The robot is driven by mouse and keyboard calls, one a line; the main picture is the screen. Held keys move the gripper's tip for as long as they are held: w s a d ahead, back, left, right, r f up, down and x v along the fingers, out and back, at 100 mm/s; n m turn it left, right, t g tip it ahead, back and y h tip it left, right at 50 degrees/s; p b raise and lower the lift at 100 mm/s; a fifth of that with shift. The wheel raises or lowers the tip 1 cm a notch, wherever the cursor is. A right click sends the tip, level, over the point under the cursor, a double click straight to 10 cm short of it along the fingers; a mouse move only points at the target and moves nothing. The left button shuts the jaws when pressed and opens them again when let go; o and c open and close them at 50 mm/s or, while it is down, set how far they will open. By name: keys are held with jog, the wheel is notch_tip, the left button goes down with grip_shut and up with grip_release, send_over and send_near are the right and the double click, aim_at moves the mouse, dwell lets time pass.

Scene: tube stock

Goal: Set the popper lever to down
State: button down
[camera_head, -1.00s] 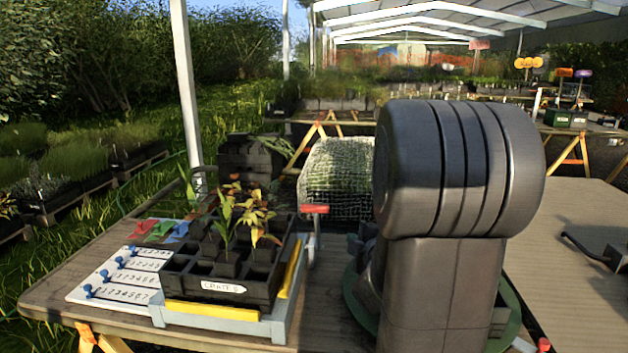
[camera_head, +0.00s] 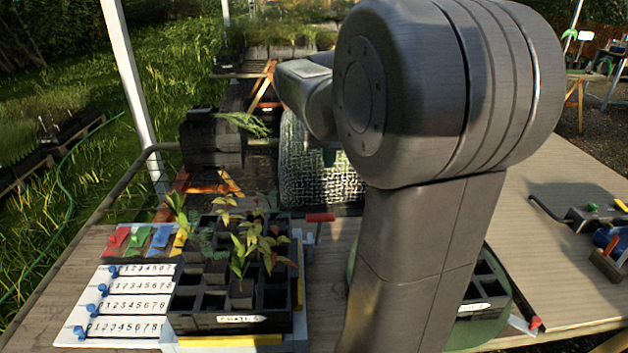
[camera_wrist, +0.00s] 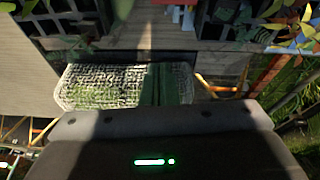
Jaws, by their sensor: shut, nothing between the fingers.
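The popper is a pale blue-grey frame (camera_head: 300,330) with a yellow bar, holding a black cell tray (camera_head: 230,322) of seedlings. Its lever has a red handle (camera_head: 320,217) on a thin grey post at the frame's right side. The handle stands raised, about level with the tray's top. A small red piece, likely that handle, shows at the top edge of the wrist view (camera_wrist: 181,8). My gripper (camera_wrist: 162,70) is shut and empty in the wrist view, over the mesh-covered block and apart from the lever. My arm hides most of it in the head view.
A white mesh-covered block (camera_head: 318,170) stands behind the popper. A white numbered board (camera_head: 125,300) with blue knobs lies left, with coloured clips (camera_head: 140,237) behind it. A black crate (camera_head: 212,137) stands at back left. Another tray (camera_head: 485,290) sits on a green disc at right.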

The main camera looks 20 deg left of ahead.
jog(key=shift+m+g, duration=0.5)
jog(key=shift+g, duration=0.1)
jog(key=shift+s+a+f+p, duration=0.15)
jog(key=shift+s+f, duration=0.2)
jog(key=shift+f, duration=1.4)
jog(key=shift+s+a+f+p, duration=0.2)
jog(key=shift+s+f, duration=0.1)
jog(key=shift+f, duration=1.5)
jog(key=shift+s+a+f+p, duration=0.15)
jog(key=shift+s+f, duration=0.2)
jog(key=shift+f, duration=1.4)
jog(key=shift+f, duration=0.1)
